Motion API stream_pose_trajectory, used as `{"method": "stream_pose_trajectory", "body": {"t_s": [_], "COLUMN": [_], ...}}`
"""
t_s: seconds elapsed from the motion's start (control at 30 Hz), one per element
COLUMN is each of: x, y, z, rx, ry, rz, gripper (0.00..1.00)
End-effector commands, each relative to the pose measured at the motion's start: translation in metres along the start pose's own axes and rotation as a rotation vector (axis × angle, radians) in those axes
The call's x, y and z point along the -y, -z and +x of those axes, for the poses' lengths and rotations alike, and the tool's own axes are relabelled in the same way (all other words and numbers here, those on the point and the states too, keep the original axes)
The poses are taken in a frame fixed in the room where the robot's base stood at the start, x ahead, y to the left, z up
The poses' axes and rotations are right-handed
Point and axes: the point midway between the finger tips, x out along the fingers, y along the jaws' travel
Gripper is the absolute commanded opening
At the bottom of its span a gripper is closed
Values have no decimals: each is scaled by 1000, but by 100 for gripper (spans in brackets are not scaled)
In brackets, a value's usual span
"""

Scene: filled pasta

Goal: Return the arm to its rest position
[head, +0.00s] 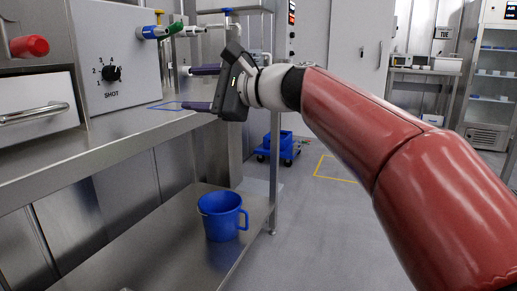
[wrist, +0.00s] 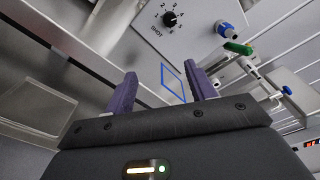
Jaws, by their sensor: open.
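My gripper (head: 196,88) is at the end of my red arm in the head view, raised near the edge of the steel counter and pointing left. Its two dark purple fingers are spread apart with nothing between them. In the wrist view the gripper (wrist: 163,93) shows the same open fingers, pointing toward the counter and the machine panel. A blue square outline (head: 166,106) is marked on the counter just beyond the fingers and is empty; it also shows in the wrist view (wrist: 173,82).
A blue jug (head: 220,215) stands on the lower shelf (head: 150,250). A machine with a SHOT dial (head: 111,73) and a red knob (head: 30,46) is at left. Blue and green valves (head: 172,29) are behind the gripper. A blue trolley (head: 281,149) and open floor lie beyond.

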Motion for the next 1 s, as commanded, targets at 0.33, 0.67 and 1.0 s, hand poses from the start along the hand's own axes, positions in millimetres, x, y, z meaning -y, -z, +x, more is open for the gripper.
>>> {"method": "stream_pose_trajectory", "body": {"t_s": [0.33, 0.67, 1.0], "x": [-61, -176, -304], "y": [18, 49, 71], "z": [-48, -166, -310], "rx": [-206, -440, -450], "ry": [-205, -663, -1260], "rz": [-274, -716, -1113], "gripper": [55, 55, 55]}}
